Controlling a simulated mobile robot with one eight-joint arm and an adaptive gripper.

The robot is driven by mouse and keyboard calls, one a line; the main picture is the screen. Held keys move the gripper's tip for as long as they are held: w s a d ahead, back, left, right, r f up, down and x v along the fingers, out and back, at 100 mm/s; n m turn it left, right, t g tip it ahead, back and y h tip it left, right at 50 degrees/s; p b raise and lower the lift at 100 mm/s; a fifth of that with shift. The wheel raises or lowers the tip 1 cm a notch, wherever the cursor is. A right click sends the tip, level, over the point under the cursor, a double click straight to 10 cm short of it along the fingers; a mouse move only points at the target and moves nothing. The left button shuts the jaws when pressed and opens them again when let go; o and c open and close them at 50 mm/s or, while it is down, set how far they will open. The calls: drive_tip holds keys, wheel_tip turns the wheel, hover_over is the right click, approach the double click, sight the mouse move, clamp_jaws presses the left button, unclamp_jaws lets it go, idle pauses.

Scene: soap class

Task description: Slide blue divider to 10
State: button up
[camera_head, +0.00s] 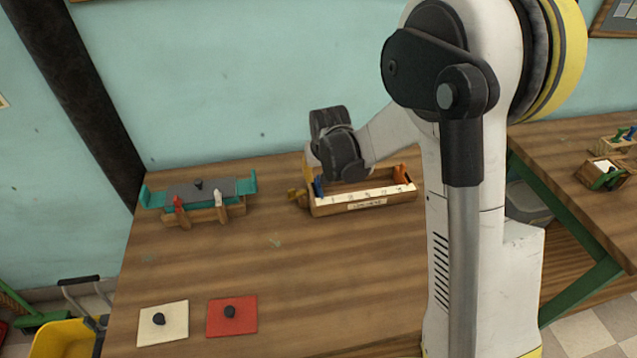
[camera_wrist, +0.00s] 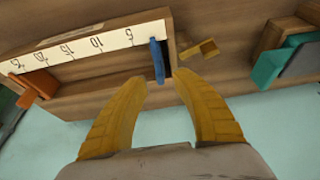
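A wooden open box with a white number strip (camera_head: 365,195) stands at the back of the table, and its strip (camera_wrist: 100,42) also shows in the wrist view. The blue divider (camera_wrist: 157,60) stands upright near the 5 end of the strip; in the head view it is at the box's left end (camera_head: 318,187). The orange divider (camera_wrist: 42,82) is near the other end of the strip, around 25. My gripper (camera_wrist: 161,78) is open, its yellow fingers on either side of the blue divider's near end. I cannot tell whether they touch it.
A small wooden piece (camera_wrist: 197,50) sits beside the box's end wall. A teal and grey fixture (camera_head: 200,192) with red and white levers stands to the left. White (camera_head: 175,332) and red (camera_head: 245,326) mats with dark lumps lie in front. The middle table is clear.

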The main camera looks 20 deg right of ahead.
sight(319, 186)
drive_tip(key=x, duration=0.3)
drive_tip(key=shift+f+b, duration=0.15)
drive_tip(key=shift+b, duration=0.25)
drive_tip(key=shift+c, duration=0.5)
clamp_jaws()
